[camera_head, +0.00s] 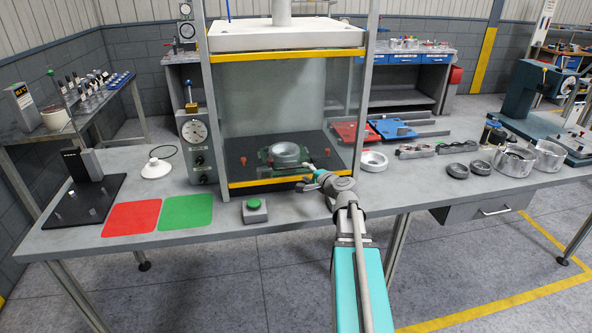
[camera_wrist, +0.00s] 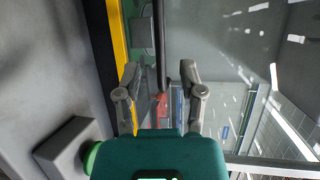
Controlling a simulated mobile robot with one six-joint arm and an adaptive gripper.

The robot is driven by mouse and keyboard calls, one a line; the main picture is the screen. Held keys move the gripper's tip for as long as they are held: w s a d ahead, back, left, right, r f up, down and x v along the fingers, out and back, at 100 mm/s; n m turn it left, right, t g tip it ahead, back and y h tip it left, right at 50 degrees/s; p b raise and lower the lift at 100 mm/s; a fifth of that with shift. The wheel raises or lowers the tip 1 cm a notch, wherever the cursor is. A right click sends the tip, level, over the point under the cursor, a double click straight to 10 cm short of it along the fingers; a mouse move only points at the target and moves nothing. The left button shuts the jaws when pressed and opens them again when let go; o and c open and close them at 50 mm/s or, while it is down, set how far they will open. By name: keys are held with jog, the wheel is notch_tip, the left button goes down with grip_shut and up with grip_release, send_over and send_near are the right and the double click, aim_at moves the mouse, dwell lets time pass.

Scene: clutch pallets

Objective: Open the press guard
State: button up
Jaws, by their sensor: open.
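The press guard (camera_head: 240,100) is a clear pane with a yellow bar along its top and another along its bottom. It is down across the front of the press. Its lower yellow bar (camera_head: 265,182) sits just above the bench top; a yellow bar also shows at the left in the wrist view (camera_wrist: 118,40). My gripper (camera_head: 308,182) is in front of the lower bar, near its right end. In the wrist view my gripper (camera_wrist: 160,88) has its fingers apart. A dark bar (camera_wrist: 161,45) shows between them; I cannot tell whether it lies within their grasp.
A green push button (camera_head: 255,210) stands on the bench in front of the press. A gauge box (camera_head: 198,145) stands left of the press. Red (camera_head: 131,218) and green (camera_head: 186,212) mats lie to the left. Metal rings (camera_head: 373,161) and other parts lie to the right.

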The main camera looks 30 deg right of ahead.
aim_at(296, 167)
jog(key=b+x, duration=0.1)
jog(key=x, duration=0.5)
jog(key=shift+w, duration=0.2)
grip_shut()
